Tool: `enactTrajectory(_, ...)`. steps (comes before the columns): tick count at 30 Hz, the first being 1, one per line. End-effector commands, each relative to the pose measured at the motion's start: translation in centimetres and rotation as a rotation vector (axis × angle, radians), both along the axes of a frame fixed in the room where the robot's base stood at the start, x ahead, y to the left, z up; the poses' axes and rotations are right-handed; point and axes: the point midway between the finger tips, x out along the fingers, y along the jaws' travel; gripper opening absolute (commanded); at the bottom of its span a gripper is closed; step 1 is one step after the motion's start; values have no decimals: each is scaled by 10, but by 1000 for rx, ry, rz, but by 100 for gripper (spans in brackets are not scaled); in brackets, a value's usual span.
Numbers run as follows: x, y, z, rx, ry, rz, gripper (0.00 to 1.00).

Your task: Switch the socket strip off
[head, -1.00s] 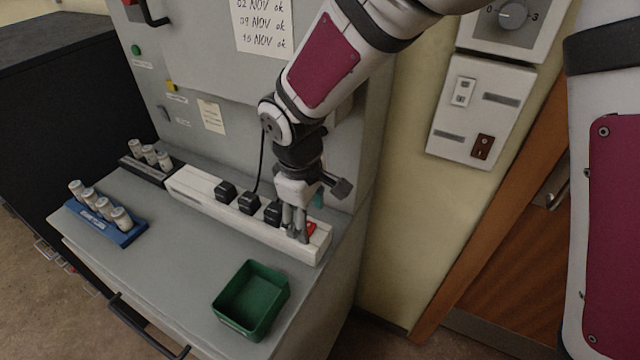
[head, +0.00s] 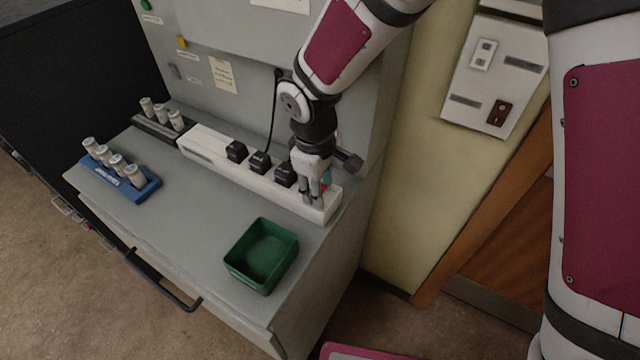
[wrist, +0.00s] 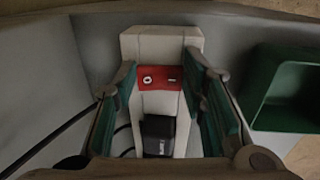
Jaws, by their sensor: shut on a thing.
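The white socket strip (head: 208,150) lies along the back of the grey desk top, with several black plugs (head: 261,162) in it. Its red rocker switch (wrist: 159,78) is near the right end and shows an O mark on the left and an I mark on the right in the wrist view. I cannot tell which side is pressed down. My gripper (head: 314,196) points down at this end, with one finger on each side of the strip at the switch. It is shut on the strip. In the head view the fingers mostly hide the switch.
A green open bin (head: 262,256) stands in front of the strip's right end. A blue rack (head: 146,190) with several vials and a dark rack (head: 160,128) stand at the left. A wall panel (head: 495,75) with switches is at the right. The desk's middle is clear.

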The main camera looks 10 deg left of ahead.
Motion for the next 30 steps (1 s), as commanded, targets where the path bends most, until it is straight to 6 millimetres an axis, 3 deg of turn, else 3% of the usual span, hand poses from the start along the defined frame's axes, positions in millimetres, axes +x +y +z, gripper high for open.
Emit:
enactTrajectory(21,4,-1,0,42,121,-1,10)
enactTrajectory(22,4,-1,0,42,121,-1,40)
enactTrajectory(24,4,-1,0,42,121,-1,56)
enactTrajectory(30,3,-1,0,42,121,-1,58)
